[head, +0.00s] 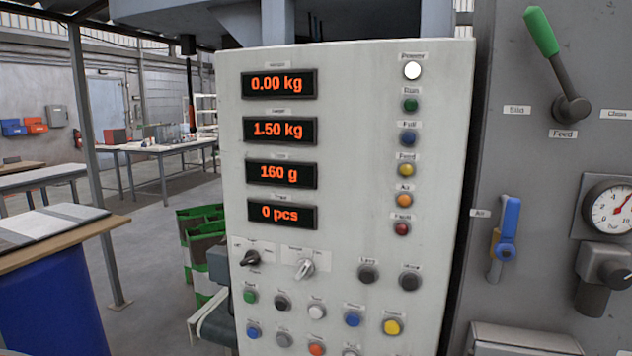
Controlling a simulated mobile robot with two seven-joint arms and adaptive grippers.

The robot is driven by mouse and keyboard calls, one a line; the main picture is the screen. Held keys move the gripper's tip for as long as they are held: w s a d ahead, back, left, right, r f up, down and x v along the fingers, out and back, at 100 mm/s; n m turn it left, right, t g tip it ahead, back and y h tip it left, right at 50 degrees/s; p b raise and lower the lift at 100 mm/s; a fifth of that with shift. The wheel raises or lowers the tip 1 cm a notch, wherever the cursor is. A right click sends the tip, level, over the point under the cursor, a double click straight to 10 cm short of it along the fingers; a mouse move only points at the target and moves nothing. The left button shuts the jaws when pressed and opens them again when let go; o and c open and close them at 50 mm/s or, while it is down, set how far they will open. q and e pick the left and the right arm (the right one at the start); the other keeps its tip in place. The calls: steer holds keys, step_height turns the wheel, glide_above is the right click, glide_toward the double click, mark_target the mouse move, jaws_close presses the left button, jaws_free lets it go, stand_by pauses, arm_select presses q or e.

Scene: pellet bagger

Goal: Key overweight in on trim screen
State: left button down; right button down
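A light grey control panel (350,120) stands in front of me. It carries several orange-lit displays. The top display (279,84) reads 0.00 kg, the second display (280,130) 1.50 kg, the third display (281,174) 160 g and the bottom display (282,214) 0 pcs. The white lamp (412,70) at the top right is bright. Below the displays are a black selector (251,258), a silver selector (305,268) and several coloured push buttons, with a yellow button (393,327) at the right. Most small labels are too blurred to read. Neither gripper is in view.
Right of the panel are a green-handled lever (541,32), a blue valve handle (511,220) and a pressure gauge (613,208) on a grey wall. The floor at left is partly open.

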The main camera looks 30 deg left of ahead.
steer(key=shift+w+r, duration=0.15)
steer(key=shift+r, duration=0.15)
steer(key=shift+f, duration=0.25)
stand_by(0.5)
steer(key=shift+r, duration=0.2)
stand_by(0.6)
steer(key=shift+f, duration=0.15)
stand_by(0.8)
